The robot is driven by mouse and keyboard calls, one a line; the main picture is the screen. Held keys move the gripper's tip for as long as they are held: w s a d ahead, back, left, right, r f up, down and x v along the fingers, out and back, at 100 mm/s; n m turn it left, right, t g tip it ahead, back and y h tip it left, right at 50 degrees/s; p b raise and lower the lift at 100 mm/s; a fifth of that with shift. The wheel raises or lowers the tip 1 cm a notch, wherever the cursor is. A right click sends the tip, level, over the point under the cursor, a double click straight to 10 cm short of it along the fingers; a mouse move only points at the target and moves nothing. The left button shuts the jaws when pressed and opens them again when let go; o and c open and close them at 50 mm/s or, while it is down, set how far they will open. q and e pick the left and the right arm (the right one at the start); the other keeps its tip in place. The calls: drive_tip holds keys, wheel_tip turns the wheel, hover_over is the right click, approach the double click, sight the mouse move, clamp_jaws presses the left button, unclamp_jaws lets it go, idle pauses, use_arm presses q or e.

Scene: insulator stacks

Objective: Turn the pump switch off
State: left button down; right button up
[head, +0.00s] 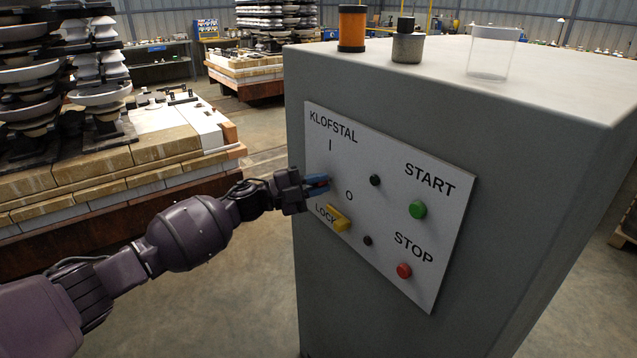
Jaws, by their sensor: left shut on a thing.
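The grey cabinet's white panel (395,243) carries the words KLOFSTAL, START, STOP and LOCK, and the marks I and O. My left gripper (317,184) reaches the panel's left part, between the I mark above and the O mark to the lower right. It is shut on the pump switch there. The gripper hides most of the switch, so its exact angle cannot be told; blue shows at the fingertips. A yellow tab (339,218) sits beside the word LOCK, just below the gripper. My right gripper is not in view.
A green button (418,209) sits under START and a red button (404,271) under STOP. An orange-black canister (352,30), a grey jar (407,48) and a clear cup (491,55) stand on the cabinet top. A brick-lined cart (95,180) with insulator stacks stands left.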

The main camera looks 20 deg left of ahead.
use_arm(q)
drive_tip(key=shift+m, duration=0.8)
drive_tip(key=shift+f+m+g+y, duration=0.15)
drive_tip(key=shift+m+g+y, duration=0.3)
drive_tip(key=shift+m, duration=0.45)
drive_tip(key=shift+d+f+m, duration=0.1)
drive_tip(key=shift+m, duration=0.4)
drive_tip(key=c, duration=1.2)
unclamp_jaws()
drive_tip(key=shift+o, duration=0.2)
drive_tip(key=shift+s, duration=0.1)
